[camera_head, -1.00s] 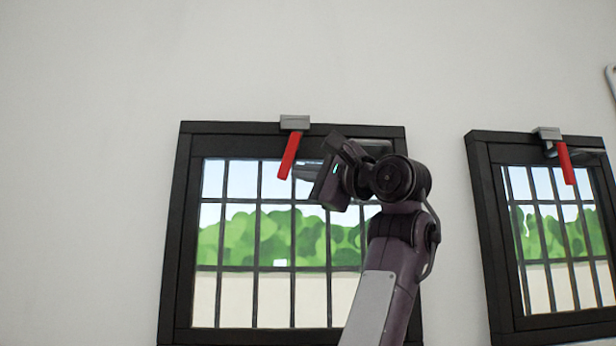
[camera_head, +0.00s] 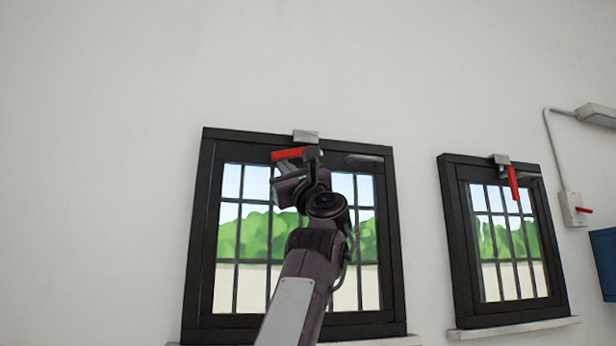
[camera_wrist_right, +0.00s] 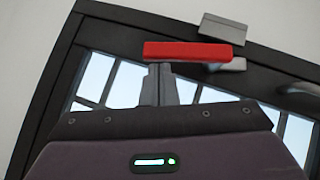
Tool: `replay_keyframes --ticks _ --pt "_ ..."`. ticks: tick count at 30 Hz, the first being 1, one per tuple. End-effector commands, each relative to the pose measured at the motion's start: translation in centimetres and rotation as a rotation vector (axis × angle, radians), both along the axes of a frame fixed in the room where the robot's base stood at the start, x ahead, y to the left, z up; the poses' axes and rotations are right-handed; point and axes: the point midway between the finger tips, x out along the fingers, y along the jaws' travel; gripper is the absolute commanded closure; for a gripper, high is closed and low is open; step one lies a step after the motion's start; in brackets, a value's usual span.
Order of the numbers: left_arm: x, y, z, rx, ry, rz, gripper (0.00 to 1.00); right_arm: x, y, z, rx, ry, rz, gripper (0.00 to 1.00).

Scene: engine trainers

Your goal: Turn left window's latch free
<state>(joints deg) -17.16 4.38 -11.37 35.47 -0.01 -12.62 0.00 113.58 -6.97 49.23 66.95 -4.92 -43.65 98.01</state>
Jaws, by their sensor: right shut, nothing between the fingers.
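The left window (camera_head: 200,240) has a black frame and a grey latch bracket (camera_head: 306,136) on its top rail. The red latch handle (camera_head: 288,154) lies nearly level, pointing left. It also shows in the right wrist view as a red bar (camera_wrist_right: 187,52), below the bracket (camera_wrist_right: 224,29). My right gripper (camera_wrist_right: 160,70) is shut and empty, its fingertips right at the lower edge of the red bar's left part; whether they touch cannot be told. In the head view my right wrist covers part of the window. My left gripper is out of view.
A second window (camera_head: 450,240) stands to the right, its red latch handle (camera_head: 513,183) hanging down. Farther right are a wall switch box (camera_head: 573,208) with a conduit and a blue box (camera_head: 604,262). The wall above and left is bare.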

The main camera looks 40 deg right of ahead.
Motion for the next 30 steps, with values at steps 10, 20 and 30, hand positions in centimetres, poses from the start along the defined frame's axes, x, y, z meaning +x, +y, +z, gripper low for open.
replay_keyframes --ticks 10,20,30 --pt "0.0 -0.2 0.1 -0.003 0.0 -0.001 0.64 0.5 0.1 1.2 -0.003 0.0 0.002 1.0" --pt "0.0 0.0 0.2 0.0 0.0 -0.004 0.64 0.7 0.3 1.6 -0.003 0.002 0.001 1.0" --pt "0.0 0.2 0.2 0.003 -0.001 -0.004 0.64 0.6 0.4 1.7 -0.004 0.001 0.001 1.0"
